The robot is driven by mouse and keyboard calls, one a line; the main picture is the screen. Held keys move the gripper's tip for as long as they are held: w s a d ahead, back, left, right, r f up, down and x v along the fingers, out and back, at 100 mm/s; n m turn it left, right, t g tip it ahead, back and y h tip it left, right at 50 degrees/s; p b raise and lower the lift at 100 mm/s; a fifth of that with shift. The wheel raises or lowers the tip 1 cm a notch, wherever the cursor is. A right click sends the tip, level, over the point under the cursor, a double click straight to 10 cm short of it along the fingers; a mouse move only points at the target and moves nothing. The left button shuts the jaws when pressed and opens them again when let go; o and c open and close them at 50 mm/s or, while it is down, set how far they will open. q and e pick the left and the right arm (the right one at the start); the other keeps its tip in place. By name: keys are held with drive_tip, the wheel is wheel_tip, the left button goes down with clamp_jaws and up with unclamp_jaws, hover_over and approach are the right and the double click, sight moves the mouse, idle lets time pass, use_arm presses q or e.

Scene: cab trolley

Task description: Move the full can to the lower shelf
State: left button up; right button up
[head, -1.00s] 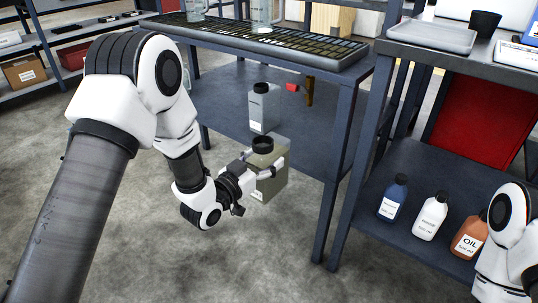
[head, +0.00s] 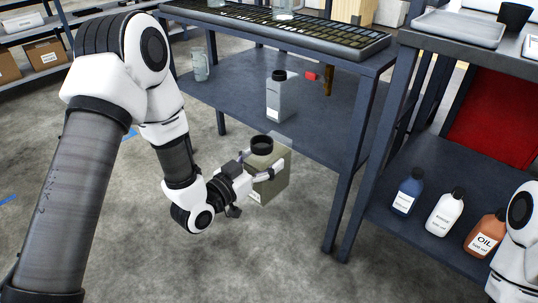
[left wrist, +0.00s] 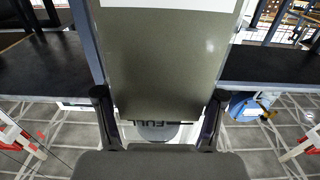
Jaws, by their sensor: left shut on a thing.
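My left gripper (head: 262,173) is shut on an olive can (head: 272,182) with a black cap. It holds the can upright in front of the grate-top trolley, clear of the floor. In the left wrist view the olive can (left wrist: 165,60) fills the upper middle between the two fingers; the word "FULL" shows below it. The trolley's lower shelf (head: 235,92) lies behind the can. A pale grey can (head: 280,98) with a black cap stands on that shelf. Only part of my right arm shows at the lower right; its gripper is out of view.
A clear beaker (head: 200,65) stands at the lower shelf's left end. A front leg (head: 345,185) of the trolley is right of the held can. The shelf between beaker and grey can is bare. The right-hand unit carries blue (head: 408,192), white (head: 444,213) and orange (head: 486,234) bottles.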

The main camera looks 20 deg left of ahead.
sight(252, 168)
use_arm(q)
drive_tip(key=shift+v, duration=2.35)
drive_tip(key=shift+r, duration=0.1)
